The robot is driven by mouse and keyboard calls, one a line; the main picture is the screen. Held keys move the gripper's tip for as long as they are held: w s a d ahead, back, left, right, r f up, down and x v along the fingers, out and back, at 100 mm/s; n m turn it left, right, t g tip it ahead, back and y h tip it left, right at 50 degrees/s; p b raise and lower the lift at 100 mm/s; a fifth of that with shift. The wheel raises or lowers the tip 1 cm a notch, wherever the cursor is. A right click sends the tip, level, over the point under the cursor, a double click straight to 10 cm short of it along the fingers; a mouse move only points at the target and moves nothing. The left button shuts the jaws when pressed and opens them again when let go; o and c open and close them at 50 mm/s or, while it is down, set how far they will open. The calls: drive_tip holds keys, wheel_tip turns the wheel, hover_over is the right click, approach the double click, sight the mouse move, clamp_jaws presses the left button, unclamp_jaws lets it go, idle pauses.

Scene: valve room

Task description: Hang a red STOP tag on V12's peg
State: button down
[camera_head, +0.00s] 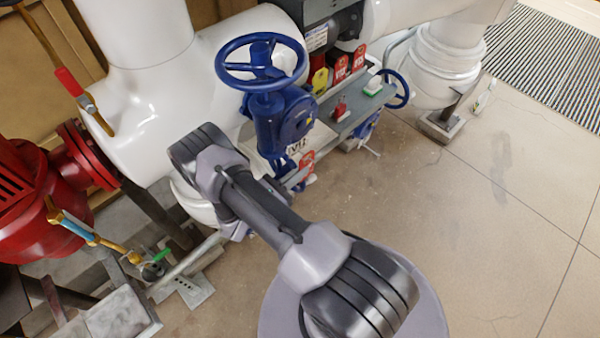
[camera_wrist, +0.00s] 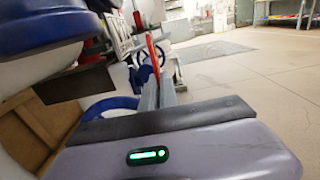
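The blue V12 valve (camera_head: 280,115) has a handwheel on top and stands left of centre in the head view. Its white label plate (camera_wrist: 118,32) shows at the upper left of the wrist view. A red tag (camera_head: 307,159) shows low beside the valve in the head view. In the wrist view a red tag (camera_wrist: 152,48) is seen nearly edge-on at the end of my gripper (camera_wrist: 155,88), whose fingers look shut on it. My arm hides part of the valve's lower body in the head view. I cannot make out the peg.
A grey shelf (camera_head: 355,112) right of the valve holds a red padlock (camera_head: 340,111) and a green-and-white item (camera_head: 373,86). Red tags (camera_head: 341,70) and a yellow tag (camera_head: 320,80) stand behind it. White pipes and a red fitting (camera_head: 30,200) are left.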

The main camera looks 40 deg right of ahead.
idle(0.3)
drive_tip(key=c, duration=1.6)
unclamp_jaws()
drive_tip(key=shift+o, duration=0.2)
drive_tip(key=shift+a, duration=0.1)
drive_tip(key=s+a+p, duration=0.1)
drive_tip(key=a+p, duration=0.2)
drive_tip(key=a, duration=1.4)
wheel_tip(320, 180, up, 23)
drive_tip(key=s+a+m+g+y, duration=0.1)
drive_tip(key=s+m+g+y, duration=0.3)
drive_tip(key=m+y, duration=0.7)
drive_tip(key=s+a+r+m+t+y, duration=0.3)
drive_tip(key=r+m, duration=0.3)
drive_tip(key=r, duration=0.2)
drive_tip(key=s+a+r+m+t+y, duration=0.2)
drive_tip(key=s+r+m+t+y, duration=0.3)
drive_tip(key=r, duration=0.3)
drive_tip(key=shift+s+a+r+m+t+y, duration=0.3)
drive_tip(key=shift+s+a+m+y, duration=0.1)
drive_tip(key=shift+s+m+y, duration=0.15)
